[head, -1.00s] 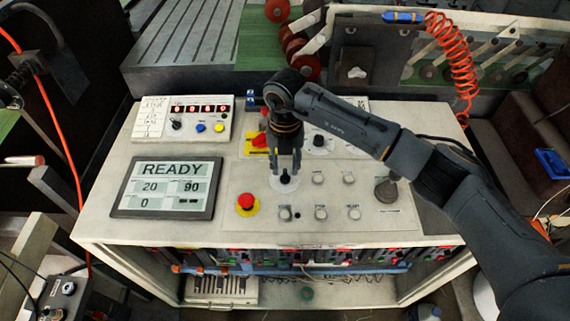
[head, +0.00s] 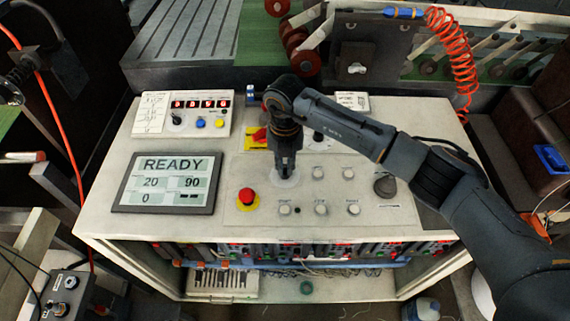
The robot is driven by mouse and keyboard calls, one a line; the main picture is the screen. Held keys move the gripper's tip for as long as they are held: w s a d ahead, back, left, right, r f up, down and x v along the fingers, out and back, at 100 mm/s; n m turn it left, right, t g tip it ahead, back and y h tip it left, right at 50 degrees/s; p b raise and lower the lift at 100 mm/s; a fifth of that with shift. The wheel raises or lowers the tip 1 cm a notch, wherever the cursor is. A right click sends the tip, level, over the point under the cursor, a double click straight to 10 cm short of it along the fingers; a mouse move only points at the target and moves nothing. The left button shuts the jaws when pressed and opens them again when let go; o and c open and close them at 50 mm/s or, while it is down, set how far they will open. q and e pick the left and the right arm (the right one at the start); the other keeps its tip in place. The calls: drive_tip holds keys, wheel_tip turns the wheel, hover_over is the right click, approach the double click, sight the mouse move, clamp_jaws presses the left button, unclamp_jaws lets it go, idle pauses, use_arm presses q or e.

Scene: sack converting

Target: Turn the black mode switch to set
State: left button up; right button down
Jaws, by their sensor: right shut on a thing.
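My right gripper (head: 285,172) points down at the control panel (head: 235,222), over a round pale dial plate (head: 297,180). It is shut on the black mode switch at that plate. The fingers hide the switch, so I cannot see which position it points to. My left gripper is not in the head view.
A screen (head: 167,183) reading READY stands left of my gripper. A red emergency button (head: 247,197) on a yellow ring is close by at lower left. Pale buttons (head: 320,208) and a large dark knob (head: 385,187) lie to the right. A red-and-yellow switch (head: 258,137) is behind.

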sight(285, 169)
drive_tip(key=n+b, duration=0.3)
drive_tip(key=b, duration=0.1)
drive_tip(key=n+b, duration=0.3)
drive_tip(key=b, duration=0.2)
drive_tip(key=shift+w+f+n, duration=0.1)
drive_tip(key=shift+f+n, duration=0.1)
drive_tip(key=shift+n, duration=0.1)
drive_tip(key=shift+r+n+b, duration=0.2)
drive_tip(key=shift+n+b, duration=1.1)
drive_tip(key=shift+b, duration=0.1)
drive_tip(key=c, duration=1.4)
unclamp_jaws()
drive_tip(key=shift+c, duration=0.2)
drive_tip(key=shift+r, duration=0.1)
wheel_tip(285, 169, up, 12)
